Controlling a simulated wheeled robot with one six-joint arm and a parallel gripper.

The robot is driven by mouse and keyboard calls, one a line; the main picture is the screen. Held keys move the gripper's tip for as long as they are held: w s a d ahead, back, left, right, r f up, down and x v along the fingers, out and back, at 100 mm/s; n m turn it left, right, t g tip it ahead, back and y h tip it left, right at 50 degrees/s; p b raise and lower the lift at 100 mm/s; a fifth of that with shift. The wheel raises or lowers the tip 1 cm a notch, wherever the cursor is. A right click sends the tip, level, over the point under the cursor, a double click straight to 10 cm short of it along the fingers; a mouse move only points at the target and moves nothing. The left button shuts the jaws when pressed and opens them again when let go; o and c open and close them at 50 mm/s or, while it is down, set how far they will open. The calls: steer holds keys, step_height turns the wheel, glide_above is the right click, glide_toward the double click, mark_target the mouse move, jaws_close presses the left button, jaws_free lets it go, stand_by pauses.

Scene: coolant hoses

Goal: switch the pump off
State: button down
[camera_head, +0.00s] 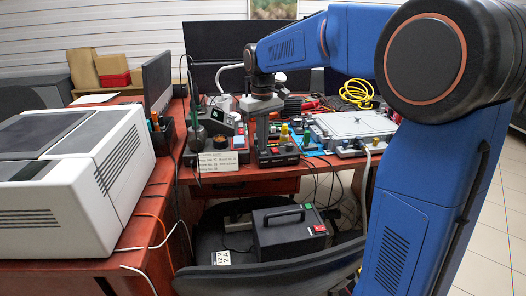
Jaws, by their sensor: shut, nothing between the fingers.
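The red-brown desk (240,182) carries electronics, a grey-white panel (352,124), a yellow cable coil (357,93) and a white label card (218,162). A large white printer (75,185) stands left. Cables hang below the desk edge. The chair back (270,278) stands before the box.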

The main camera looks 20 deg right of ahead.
step_height(320, 180, up, 7)
stand_by(1.2)
